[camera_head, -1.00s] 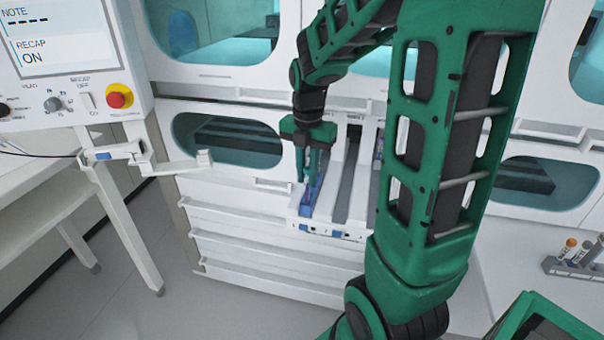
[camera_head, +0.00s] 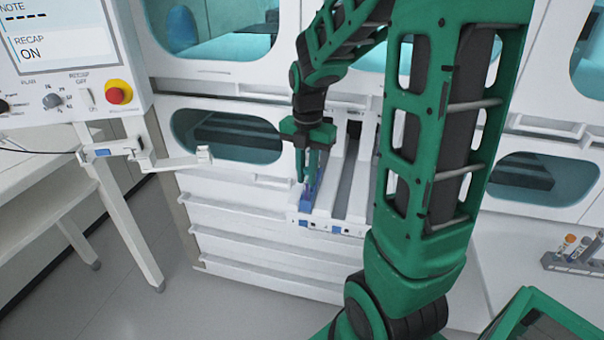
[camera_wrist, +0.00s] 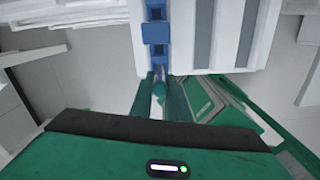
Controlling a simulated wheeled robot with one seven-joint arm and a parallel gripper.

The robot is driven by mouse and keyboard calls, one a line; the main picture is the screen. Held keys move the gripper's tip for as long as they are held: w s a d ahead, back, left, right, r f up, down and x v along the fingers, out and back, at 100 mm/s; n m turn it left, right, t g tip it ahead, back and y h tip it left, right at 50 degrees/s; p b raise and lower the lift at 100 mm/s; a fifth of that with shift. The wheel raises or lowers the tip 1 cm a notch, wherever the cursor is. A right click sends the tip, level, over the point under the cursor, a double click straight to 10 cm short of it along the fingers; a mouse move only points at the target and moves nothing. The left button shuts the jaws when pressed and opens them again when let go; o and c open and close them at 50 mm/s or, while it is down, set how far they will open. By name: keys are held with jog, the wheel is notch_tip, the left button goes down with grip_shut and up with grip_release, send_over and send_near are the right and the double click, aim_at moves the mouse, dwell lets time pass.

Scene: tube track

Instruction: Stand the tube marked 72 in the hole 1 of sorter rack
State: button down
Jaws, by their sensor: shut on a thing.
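My gripper (camera_head: 306,181) points down at the left lane of the white track unit (camera_head: 348,230). Its fingers are close together at a blue carrier (camera_head: 314,191) in that lane. In the wrist view the fingers (camera_wrist: 160,92) are shut on a slim tube (camera_wrist: 158,89), mostly hidden between them. Its number cannot be read. Blue carriers (camera_wrist: 155,32) show in the lane just beyond the fingertips. A small grey rack (camera_head: 572,264) with several capped tubes stands on the right counter; no hole numbers can be read, and I cannot tell whether it is the sorter rack.
The track unit has further lanes to the right of my gripper. A control panel (camera_head: 65,60) with a red button (camera_head: 118,92) and a white bracket arm (camera_head: 175,160) stand at left. White cabinets with tinted windows rise behind. The floor (camera_head: 130,305) at lower left is clear.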

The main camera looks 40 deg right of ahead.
jog(key=shift+f, duration=0.25)
jog(key=c, duration=1.6)
grip_release()
notch_tip(320, 180, up, 11)
jog(key=shift+a+f, duration=0.1)
jog(key=shift+f, duration=0.05)
